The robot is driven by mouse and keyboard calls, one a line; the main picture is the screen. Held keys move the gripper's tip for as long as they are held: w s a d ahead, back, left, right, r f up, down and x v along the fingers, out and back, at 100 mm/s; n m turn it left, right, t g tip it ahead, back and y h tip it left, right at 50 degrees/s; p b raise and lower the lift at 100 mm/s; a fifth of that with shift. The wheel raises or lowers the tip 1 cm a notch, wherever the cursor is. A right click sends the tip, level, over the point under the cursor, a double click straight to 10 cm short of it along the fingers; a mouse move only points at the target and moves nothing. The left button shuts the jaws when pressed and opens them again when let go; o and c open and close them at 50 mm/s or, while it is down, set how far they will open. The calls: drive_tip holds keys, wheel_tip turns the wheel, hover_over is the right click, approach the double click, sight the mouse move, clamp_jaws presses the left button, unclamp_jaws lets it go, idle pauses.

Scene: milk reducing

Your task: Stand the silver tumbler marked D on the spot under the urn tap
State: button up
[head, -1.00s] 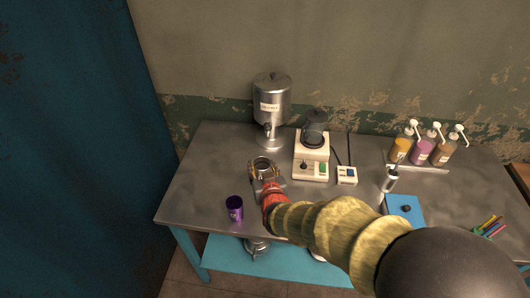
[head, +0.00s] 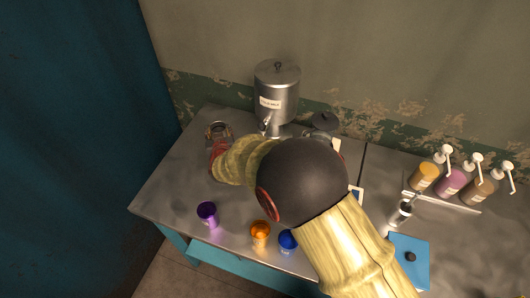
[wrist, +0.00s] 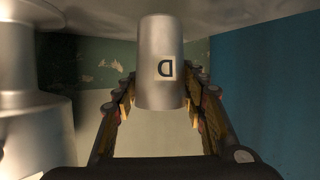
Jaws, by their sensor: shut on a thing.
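The silver tumbler (wrist: 158,38) marked D is between the fingers of my gripper (wrist: 162,88) in the wrist view, where its label shows upside down. My gripper is shut on it. In the head view the tumbler (head: 219,128) is at the back left of the table, left of the urn (head: 277,97) and apart from it. The urn's tap (head: 266,120) faces the front. The spot under the tap cannot be made out. Part of a smooth metal body, likely the urn (wrist: 30,125), fills the left of the wrist view. Whether the tumbler touches the table is unclear.
Purple (head: 208,213), orange (head: 260,233) and blue (head: 287,240) cups stand along the front edge. My arm hides most of the machine right of the urn. Pump bottles (head: 452,182) stand at right. The table's left side (head: 165,185) is clear.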

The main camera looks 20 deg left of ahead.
drive_tip(key=shift+s+d+f+b, duration=0.1)
drive_tip(key=shift+d+f+b, duration=0.6)
drive_tip(key=shift+d, duration=2.15)
drive_tip(key=shift+s+d+f+b, duration=0.1)
drive_tip(key=shift+d+f+b, duration=0.6)
drive_tip(key=shift+d, duration=2.15)
drive_tip(key=shift+s+d+f+b, duration=0.1)
drive_tip(key=shift+d+f+b, duration=0.2)
drive_tip(key=shift+d+b, duration=1.65)
drive_tip(key=shift+d+f+p, duration=0.1)
drive_tip(key=shift+d+p, duration=0.75)
drive_tip(key=shift+d, duration=0.1)
drive_tip(key=shift+f, duration=0.15)
drive_tip(key=o, duration=1.2)
drive_tip(key=shift+c, duration=0.2)
drive_tip(key=shift+r, duration=0.35)
drive_tip(key=p+v, duration=0.3)
drive_tip(key=v, duration=0.9)
drive_tip(key=shift+f, duration=0.2)
